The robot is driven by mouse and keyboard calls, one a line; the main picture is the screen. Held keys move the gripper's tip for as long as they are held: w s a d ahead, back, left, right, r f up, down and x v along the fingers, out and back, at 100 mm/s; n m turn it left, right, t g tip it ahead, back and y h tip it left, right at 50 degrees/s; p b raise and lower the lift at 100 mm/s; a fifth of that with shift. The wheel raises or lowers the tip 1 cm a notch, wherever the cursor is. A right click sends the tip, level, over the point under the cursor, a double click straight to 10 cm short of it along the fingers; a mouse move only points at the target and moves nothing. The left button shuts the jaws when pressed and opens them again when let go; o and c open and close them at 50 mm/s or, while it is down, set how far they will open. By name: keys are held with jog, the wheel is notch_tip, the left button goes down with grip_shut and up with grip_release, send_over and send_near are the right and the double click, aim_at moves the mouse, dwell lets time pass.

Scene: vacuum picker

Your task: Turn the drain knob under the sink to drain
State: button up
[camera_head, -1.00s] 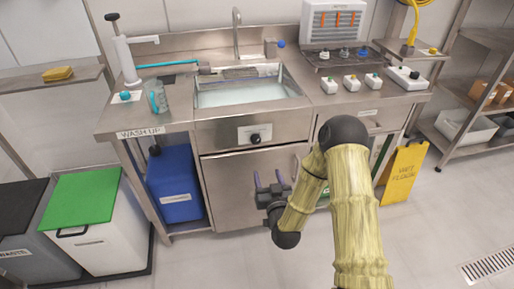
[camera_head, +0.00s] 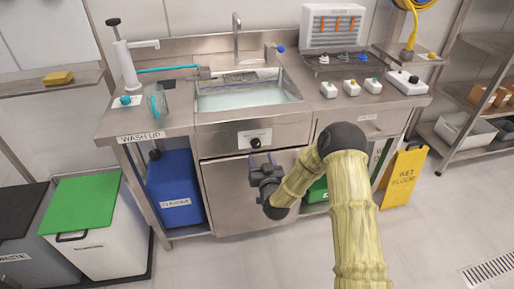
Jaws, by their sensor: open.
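The drain knob (camera_head: 255,143) is a small black knob on a white label plate on the steel front panel below the sink. The sink (camera_head: 248,92) holds water. My gripper (camera_head: 262,160) is in front of the cabinet door, just below the knob in the picture. Its two purple-grey fingers point up toward the knob, apart from each other with nothing between them. The knob shows above the fingertips; whether they touch it I cannot tell, but a small gap seems to remain.
A blue container (camera_head: 175,190) stands under the counter at left. Bins with a green lid (camera_head: 82,201) and a black lid stand further left. A yellow wet floor sign (camera_head: 402,178) stands at right. Small switch boxes (camera_head: 352,88) sit on the counter.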

aim_at(256, 146)
jog(key=x, duration=0.7)
jog(key=c, duration=1)
